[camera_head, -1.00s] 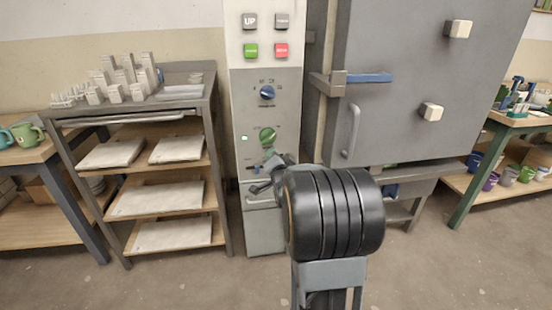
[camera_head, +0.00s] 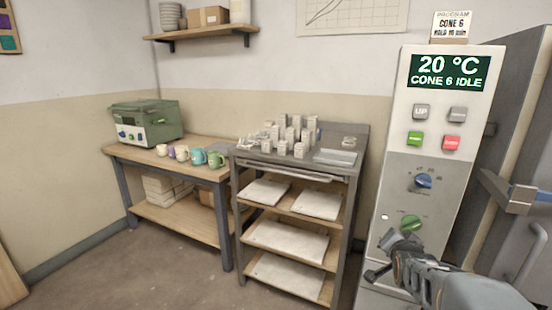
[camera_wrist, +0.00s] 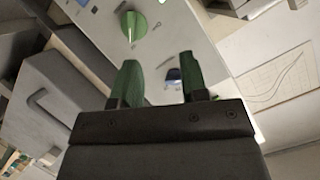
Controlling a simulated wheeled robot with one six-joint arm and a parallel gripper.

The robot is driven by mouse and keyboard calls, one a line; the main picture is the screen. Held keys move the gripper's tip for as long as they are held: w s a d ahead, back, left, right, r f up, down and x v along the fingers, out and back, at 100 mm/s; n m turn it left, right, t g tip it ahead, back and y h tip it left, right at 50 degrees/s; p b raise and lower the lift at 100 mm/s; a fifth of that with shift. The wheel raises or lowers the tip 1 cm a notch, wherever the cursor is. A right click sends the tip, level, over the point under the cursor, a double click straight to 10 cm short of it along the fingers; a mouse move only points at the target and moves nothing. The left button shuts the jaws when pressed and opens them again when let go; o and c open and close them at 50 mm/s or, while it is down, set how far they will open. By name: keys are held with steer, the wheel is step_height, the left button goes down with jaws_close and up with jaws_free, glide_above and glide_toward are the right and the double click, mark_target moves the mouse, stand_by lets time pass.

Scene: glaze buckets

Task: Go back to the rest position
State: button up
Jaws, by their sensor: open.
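My gripper (camera_head: 385,258) is in the lower right of the head view, in front of the lower part of the kiln control panel (camera_head: 383,160). In the wrist view my gripper (camera_wrist: 159,75) has its two green-tipped fingers apart, with nothing between them. The panel's green knob (camera_head: 411,223) is just above the gripper in the head view. It also shows in the wrist view (camera_wrist: 134,24), beyond the left finger. The blue knob (camera_head: 423,181) sits higher on the panel. I cannot tell whether the gripper touches the panel.
A rack (camera_head: 240,200) with pale slabs and white posts stands left of the panel. A workbench (camera_head: 130,153) holds mugs and a green machine (camera_head: 146,121). The grey kiln (camera_head: 500,130) is at right. Floor (camera_head: 150,270) is clear at front left.

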steer(key=s+a+r+n+g+y+p, duration=0.4)
steer(key=s+a+r+n+g+p, duration=0.5)
steer(key=s+a+r+p, duration=0.8)
steer(key=s+n+p, duration=0.1)
steer(key=s+p, duration=0.1)
steer(key=shift+s+y, duration=0.3)
steer(key=shift+y, duration=0.1)
steer(key=shift+r, duration=0.1)
